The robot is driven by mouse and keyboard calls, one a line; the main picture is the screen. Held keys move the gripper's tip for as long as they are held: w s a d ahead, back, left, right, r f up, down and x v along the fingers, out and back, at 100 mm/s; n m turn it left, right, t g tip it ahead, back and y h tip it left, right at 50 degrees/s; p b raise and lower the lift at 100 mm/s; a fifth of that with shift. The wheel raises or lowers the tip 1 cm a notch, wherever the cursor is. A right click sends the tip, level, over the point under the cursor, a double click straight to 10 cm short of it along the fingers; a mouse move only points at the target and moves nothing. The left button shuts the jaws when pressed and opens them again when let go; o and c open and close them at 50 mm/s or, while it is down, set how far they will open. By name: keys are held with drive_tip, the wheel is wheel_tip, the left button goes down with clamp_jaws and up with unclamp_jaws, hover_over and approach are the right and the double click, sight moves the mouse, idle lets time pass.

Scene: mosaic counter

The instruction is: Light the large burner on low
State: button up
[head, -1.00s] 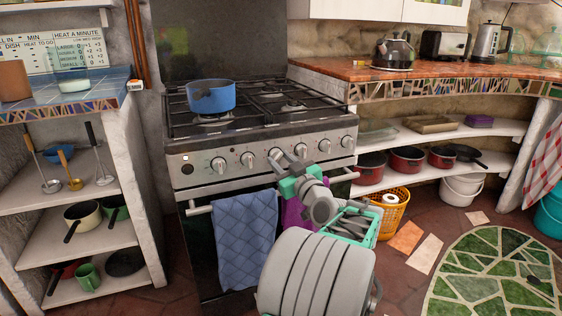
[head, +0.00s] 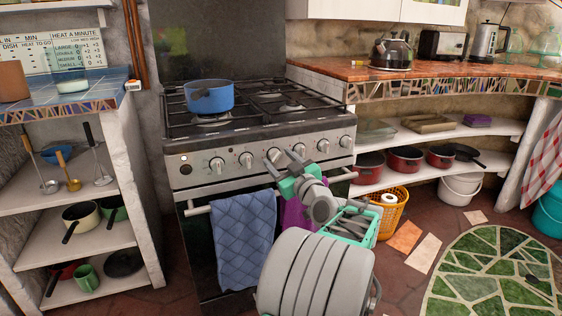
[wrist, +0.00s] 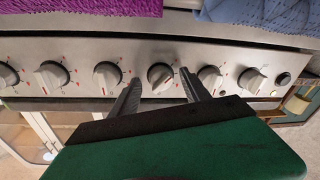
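The stove (head: 260,130) has a row of several round metal knobs on its front panel. My gripper (head: 285,156) is in front of this panel, open and empty. In the wrist view, which is upside down, its two dark fingers (wrist: 158,80) stand either side of one knob (wrist: 160,74), the third from the round black button (wrist: 284,79). Gaps show on both sides of the knob; I cannot tell how deep the fingertips reach. The knob has a red mark. The burners are partly under black grates, and no flame shows. I cannot tell which burner is largest.
A blue pot (head: 210,96) sits on the stove's left front. A blue towel (head: 244,240) and a purple towel (head: 296,214) hang on the oven handle below the knobs. An orange basket (head: 390,215) stands right of the stove. Shelves flank both sides.

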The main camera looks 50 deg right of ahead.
drive_tip(key=p+v, duration=0.1)
drive_tip(key=v, duration=0.7)
drive_tip(key=shift+p, duration=0.4)
drive_tip(key=shift+w, duration=0.1)
clamp_jaws()
idle(1.1)
